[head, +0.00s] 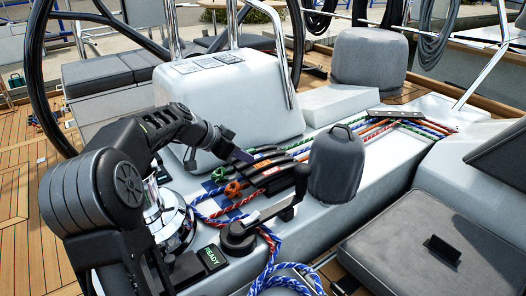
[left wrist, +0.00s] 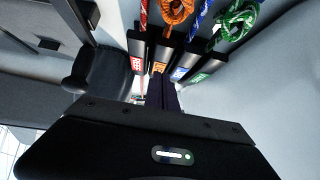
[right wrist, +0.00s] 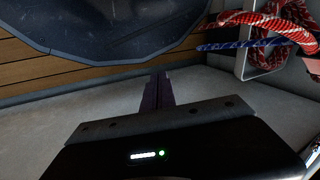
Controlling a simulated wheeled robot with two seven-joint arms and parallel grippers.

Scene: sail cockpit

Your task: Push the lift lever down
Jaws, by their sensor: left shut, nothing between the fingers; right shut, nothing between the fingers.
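A row of black clutch levers (head: 272,168) sits on the white deck, with coloured ropes running through them. In the left wrist view the levers carry a red label (left wrist: 138,63), an orange label (left wrist: 158,67), a blue label (left wrist: 179,73) and a green label (left wrist: 199,78). I cannot read which one is the lift lever. My left gripper (head: 246,156) is shut and empty, close to the far side of the row; its fingers (left wrist: 163,88) point towards the labelled ends. Contact is unclear. My right gripper (right wrist: 160,82) is shut and empty over a pale surface.
A winch (head: 165,215) stands beside my left arm. A winch handle (head: 268,222) and a dark grey covered winch (head: 337,163) stand near the levers. The white console (head: 228,105) rises behind. Red rope (right wrist: 275,20) hangs near my right gripper.

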